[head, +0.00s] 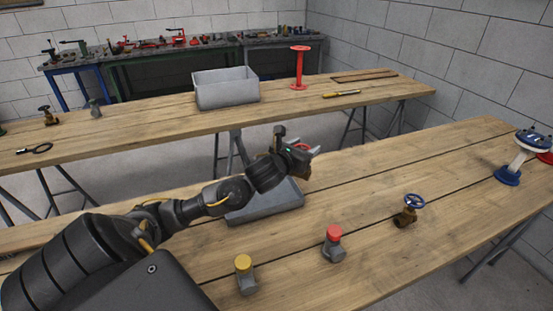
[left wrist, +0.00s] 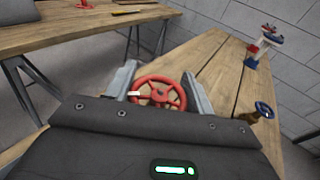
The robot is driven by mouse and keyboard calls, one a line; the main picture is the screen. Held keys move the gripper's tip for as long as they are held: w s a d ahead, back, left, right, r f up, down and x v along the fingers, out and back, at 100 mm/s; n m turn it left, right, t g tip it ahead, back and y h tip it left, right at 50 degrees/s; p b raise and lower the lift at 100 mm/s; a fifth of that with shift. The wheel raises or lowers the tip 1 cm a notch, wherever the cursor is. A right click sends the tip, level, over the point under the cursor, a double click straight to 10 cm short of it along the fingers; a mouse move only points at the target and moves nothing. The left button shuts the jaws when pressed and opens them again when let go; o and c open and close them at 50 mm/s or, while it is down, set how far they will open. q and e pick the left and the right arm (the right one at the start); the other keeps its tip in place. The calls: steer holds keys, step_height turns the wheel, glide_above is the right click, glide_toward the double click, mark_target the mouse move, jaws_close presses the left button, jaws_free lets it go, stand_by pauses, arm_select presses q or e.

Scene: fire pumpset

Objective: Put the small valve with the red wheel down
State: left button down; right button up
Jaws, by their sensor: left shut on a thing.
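The small valve's red wheel (left wrist: 158,92) shows between the two fingers of my left gripper (left wrist: 160,88) in the left wrist view. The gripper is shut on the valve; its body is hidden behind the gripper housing. In the head view my left gripper (head: 298,155) is above the far edge of the near table, just over a grey tray (head: 268,206), with a bit of the red wheel (head: 302,147) showing. I cannot tell the exact height above the tray. My right gripper is not in view.
On the near table (head: 400,160) stand a yellow-capped fitting (head: 244,274), a red-capped fitting (head: 333,243), a blue-wheeled valve (head: 408,210) and a large blue and white valve (head: 515,160). The far table holds a grey box (head: 225,88) and a red stand (head: 299,68). The near table's centre right is clear.

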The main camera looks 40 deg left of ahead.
arm_select(q)
steer(key=s+a+f+p, duration=0.1)
steer(key=a+f, duration=0.5)
steer(key=a, duration=0.1)
steer(key=shift+s+f, duration=0.2)
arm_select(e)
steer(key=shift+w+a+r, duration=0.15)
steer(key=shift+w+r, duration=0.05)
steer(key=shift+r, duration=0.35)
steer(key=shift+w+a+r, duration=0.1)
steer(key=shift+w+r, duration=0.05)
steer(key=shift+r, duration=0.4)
arm_select(q)
steer(key=f, duration=0.2)
steer(key=f+p, duration=0.1)
steer(key=f, duration=0.1)
steer(key=shift+a+p, duration=0.3)
steer(key=shift+a, duration=0.1)
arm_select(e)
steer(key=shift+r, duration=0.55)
arm_select(q)
steer(key=shift+s, duration=0.1)
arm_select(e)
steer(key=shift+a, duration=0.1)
arm_select(q)
steer(key=c, duration=0.6)
jaws_free()
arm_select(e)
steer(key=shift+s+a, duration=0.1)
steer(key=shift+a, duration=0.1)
